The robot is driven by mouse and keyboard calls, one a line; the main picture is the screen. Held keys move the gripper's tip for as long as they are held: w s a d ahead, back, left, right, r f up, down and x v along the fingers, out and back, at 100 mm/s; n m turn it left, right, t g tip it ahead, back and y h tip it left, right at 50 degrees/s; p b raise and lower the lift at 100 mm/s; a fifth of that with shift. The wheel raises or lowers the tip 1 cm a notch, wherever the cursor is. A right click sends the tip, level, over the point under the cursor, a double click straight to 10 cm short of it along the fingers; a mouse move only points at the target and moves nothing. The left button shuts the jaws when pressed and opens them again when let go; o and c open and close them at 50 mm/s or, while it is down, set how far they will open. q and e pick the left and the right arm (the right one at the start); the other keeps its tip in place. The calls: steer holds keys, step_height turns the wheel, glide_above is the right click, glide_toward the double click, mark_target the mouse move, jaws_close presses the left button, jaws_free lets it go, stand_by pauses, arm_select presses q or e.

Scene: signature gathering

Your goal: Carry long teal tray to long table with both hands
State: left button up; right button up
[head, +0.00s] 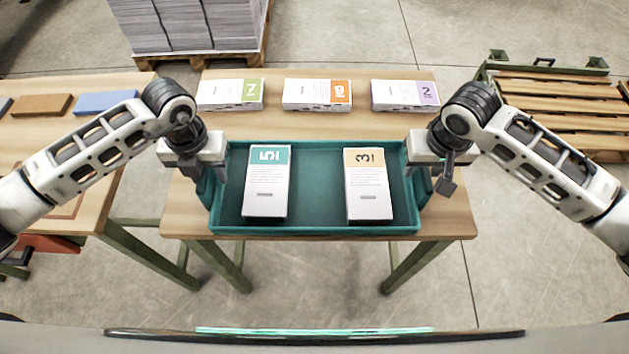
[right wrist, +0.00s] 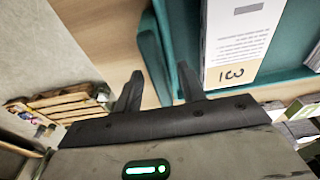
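The long teal tray (head: 315,228) sits at the front of the middle wooden table. It holds a white packet with a teal label, 5 (head: 266,190), and one with a yellow label, 3 (head: 368,190). My left gripper (head: 203,175) is at the tray's left handle; its fingers are partly hidden. My right gripper (head: 432,178) is at the right end. In the right wrist view its two fingers (right wrist: 158,88) are spread apart, with the teal right handle (right wrist: 150,55) between them.
Packets 7 (head: 230,95), 9 (head: 317,95) and 2 (head: 404,95) lie behind the tray. Another wooden table (head: 90,190) stands left, bearing brown and blue items. A paper-laden pallet (head: 190,25) is at the back, a slatted wooden rack (head: 550,95) at right. Concrete floor is open at front right.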

arm_select(q)
jaws_close()
arm_select(e)
jaws_close()
arm_select(q)
steer(key=shift+r, duration=0.1)
arm_select(e)
steer(key=shift+r, duration=0.2)
